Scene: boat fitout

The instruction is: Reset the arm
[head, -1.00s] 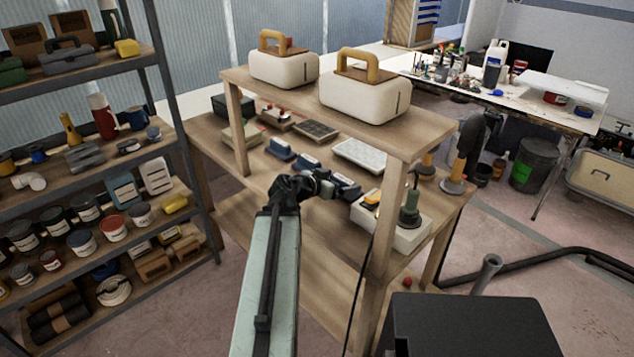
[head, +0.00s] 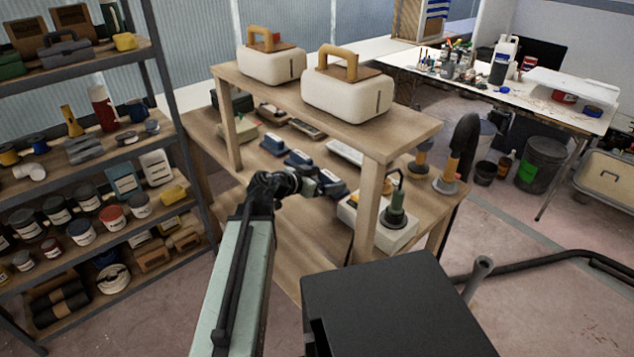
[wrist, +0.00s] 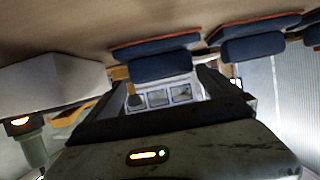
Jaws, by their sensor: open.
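My arm reaches over the workbench's middle board, and my gripper (head: 326,184) is near the row of blue sanding blocks. In the wrist view my gripper (wrist: 162,85) is open, with its two dark fingers apart and nothing seen held between them. That view looks upside down, with the wooden board across the top. A blue block with an orange-red face (wrist: 158,60) shows just beyond the fingers; I cannot tell whether they touch it. A second blue block (wrist: 255,42) sits to its right. In the head view, other blue blocks (head: 298,158) lie left of my gripper.
A wooden upper shelf (head: 400,135) with two cream cases (head: 345,95) stands over the board. A shelf post (head: 369,205) and a pale box (head: 400,232) with a green tool (head: 396,207) are right of my gripper. A loaded rack (head: 185,110) stands left.

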